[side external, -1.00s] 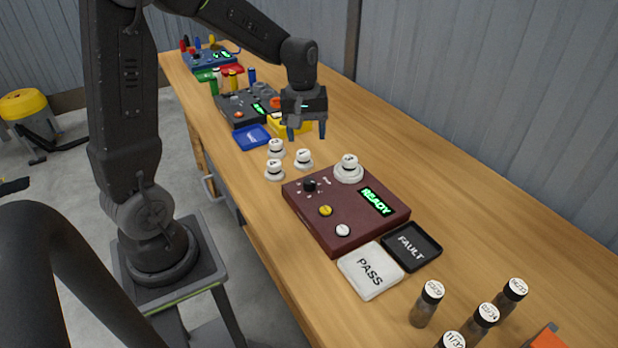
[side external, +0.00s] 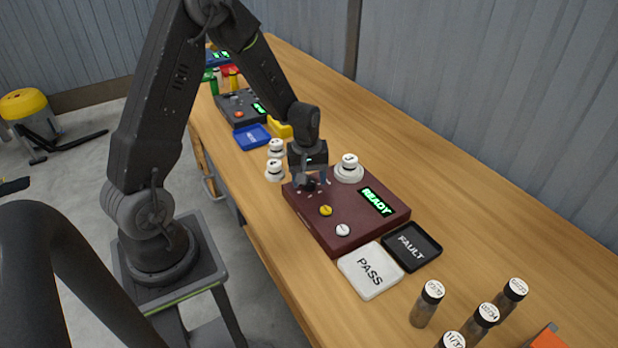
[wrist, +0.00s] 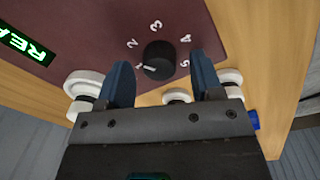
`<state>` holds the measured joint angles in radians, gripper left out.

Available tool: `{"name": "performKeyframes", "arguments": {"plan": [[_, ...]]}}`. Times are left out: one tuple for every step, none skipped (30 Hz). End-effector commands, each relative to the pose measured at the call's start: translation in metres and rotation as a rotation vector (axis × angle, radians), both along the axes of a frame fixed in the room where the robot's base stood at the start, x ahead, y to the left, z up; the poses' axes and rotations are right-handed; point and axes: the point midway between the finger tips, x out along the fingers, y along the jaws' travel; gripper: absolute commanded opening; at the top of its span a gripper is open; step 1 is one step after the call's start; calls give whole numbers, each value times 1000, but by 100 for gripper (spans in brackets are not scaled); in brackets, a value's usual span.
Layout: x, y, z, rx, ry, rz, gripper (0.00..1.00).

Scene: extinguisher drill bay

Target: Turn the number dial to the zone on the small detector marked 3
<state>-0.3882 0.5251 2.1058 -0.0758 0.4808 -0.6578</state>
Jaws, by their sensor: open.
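The black number dial (side external: 309,184) is on the maroon panel box (side external: 338,232), partly hidden by my gripper in the side view. In the wrist view the dial (wrist: 159,61) has a white pointer mark facing left, below the 2. The numbers 2, 3, 4 and 5 show around it. My gripper (wrist: 160,66) is open, with one finger on each side of the dial; contact cannot be told.
Other white detectors (side external: 275,170) stand just beyond the box. The green display (side external: 376,201) reads READY. A yellow button (side external: 326,211) and a white button (side external: 343,230) are on the box. A PASS tray (side external: 369,271) and a FAULT tray (side external: 413,246) lie in front.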

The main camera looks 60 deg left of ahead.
Motion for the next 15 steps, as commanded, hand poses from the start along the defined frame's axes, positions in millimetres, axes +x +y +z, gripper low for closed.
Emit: {"name": "performKeyframes", "arguments": {"plan": [[0, 0, -3, 0, 1, 0, 60], [0, 0, -3, 0, 0, 0, 60], [0, 0, -4, 0, 0, 0, 60], [0, 0, -4, 0, 0, 0, 60], [0, 0, -4, 0, 0, 0, 60], [0, 0, -4, 0, -1, 0, 60], [0, 0, -4, 0, -1, 0, 60], [0, 0, -4, 0, 0, 0, 60], [0, 0, -4, 0, 0, 0, 60], [0, 0, -4, 0, 0, 0, 59], [0, 0, -4, 0, 0, 0, 56], [0, 0, -4, 0, 0, 0, 52], [0, 0, -4, 0, 0, 0, 49], [0, 0, -4, 0, 0, 0, 47], [0, 0, -3, 0, 0, 0, 43]]}}
